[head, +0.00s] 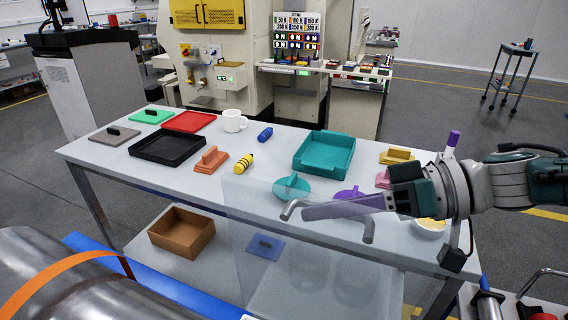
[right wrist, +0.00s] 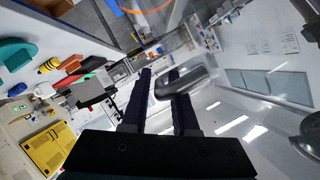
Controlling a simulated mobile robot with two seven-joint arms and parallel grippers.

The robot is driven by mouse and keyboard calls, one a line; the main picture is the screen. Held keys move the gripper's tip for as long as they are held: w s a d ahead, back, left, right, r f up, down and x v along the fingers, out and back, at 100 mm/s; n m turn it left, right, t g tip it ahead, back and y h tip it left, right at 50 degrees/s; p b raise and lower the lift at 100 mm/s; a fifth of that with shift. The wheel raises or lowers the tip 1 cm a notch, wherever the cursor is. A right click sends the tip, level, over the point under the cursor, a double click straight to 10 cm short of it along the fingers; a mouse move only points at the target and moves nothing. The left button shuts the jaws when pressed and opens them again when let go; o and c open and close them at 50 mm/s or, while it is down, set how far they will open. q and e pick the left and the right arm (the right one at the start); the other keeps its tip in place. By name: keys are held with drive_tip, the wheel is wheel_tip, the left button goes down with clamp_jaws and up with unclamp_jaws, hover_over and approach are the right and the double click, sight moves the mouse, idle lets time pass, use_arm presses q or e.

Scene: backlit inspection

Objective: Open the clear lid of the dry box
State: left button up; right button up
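The clear lid (head: 262,205) is a see-through panel in front of the table in the head view. Its edges are faint, and I cannot tell how far it is raised. A grey bar handle (head: 368,232) is at its top and also shows in the right wrist view (right wrist: 185,80). My right gripper (head: 310,211) reaches in from the right, with its purple fingers at the handle. In the right wrist view its fingers (right wrist: 160,78) are apart. The bar crosses in front of one finger and does not visibly fill the gap. My left gripper is out of view.
The table (head: 265,150) behind holds a black tray (head: 168,148), a teal tray (head: 325,155), a white mug (head: 233,121) and several small parts. A brown bin (head: 181,232) stands lower down. A steel cylinder (head: 50,275) fills the lower left. A tool tray is at the lower right.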

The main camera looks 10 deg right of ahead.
drive_tip(key=v, duration=1)
drive_tip(key=shift+d, duration=0.1)
idle(0.3)
